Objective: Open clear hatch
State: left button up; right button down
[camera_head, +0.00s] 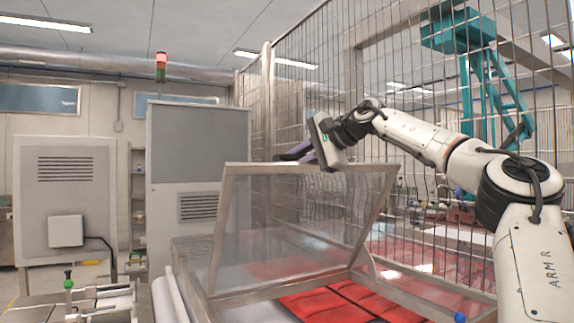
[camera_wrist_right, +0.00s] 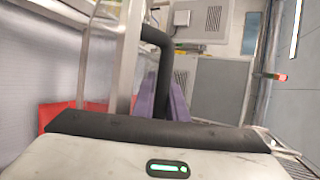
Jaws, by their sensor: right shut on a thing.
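The clear hatch (camera_head: 290,215) is a see-through panel in a metal frame. It stands raised and tilted above the machine bed, with its upper edge high. My right gripper (camera_head: 290,155) is at this upper edge, its purple fingers shut on the hatch handle. In the right wrist view, the black curved handle (camera_wrist_right: 160,38) comes off the metal frame (camera_wrist_right: 130,60) and runs down between the purple fingers of my right gripper (camera_wrist_right: 167,98). The exact contact is partly hidden by the gripper body. My left gripper is not in view.
Red pads (camera_head: 325,303) lie in the bed under the hatch. A wire fence (camera_head: 350,60) runs behind my right arm. A grey cabinet (camera_head: 185,150) stands behind the hatch to the left. A small fixture with a green knob (camera_head: 68,284) is at the lower left.

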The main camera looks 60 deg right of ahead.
jog(key=shift+w+f, duration=0.1)
jog(key=shift+f, duration=0.55)
jog(key=c, duration=2)
grip_release()
jog(key=shift+c, duration=0.2)
jog(key=shift+r, duration=0.1)
jog(key=v, duration=0.3)
jog(key=b+v, duration=0.1)
jog(key=v, duration=0.5)
jog(key=shift+r+b, duration=0.3)
jog(key=shift+r, duration=0.2)
jog(key=shift+s+r, duration=0.2)
jog(key=shift+s, duration=0.45)
